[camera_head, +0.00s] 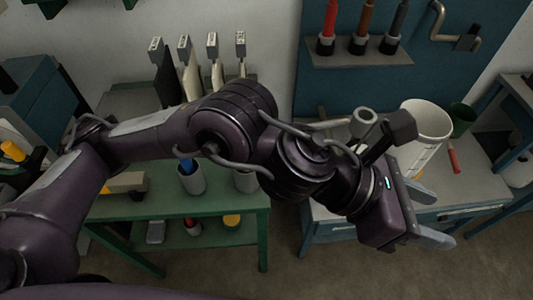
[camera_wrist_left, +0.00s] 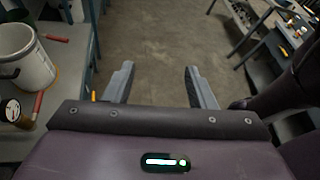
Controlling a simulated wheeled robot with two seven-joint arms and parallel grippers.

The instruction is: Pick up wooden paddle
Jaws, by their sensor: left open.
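My left gripper (camera_head: 437,216) reaches over the front edge of the blue workbench (camera_head: 470,190) at right, its two grey fingers apart with nothing between them. In the left wrist view the open fingers (camera_wrist_left: 159,72) point out over bare floor. I cannot pick out a wooden paddle for certain. A pale, handle-like piece (camera_head: 327,122) lies at the back of the blue bench, partly hidden by my arm. Several upright flat pieces with pale tops (camera_head: 213,50) stand behind the green bench. My right gripper is not in view.
A white bucket (camera_head: 424,130) stands on the blue bench, with a red-handled tool (camera_head: 454,158) to its right. The bucket also shows in the left wrist view (camera_wrist_left: 25,62). A green bench (camera_head: 235,200) holds cups. A wall shelf (camera_head: 358,55) carries several coloured tools.

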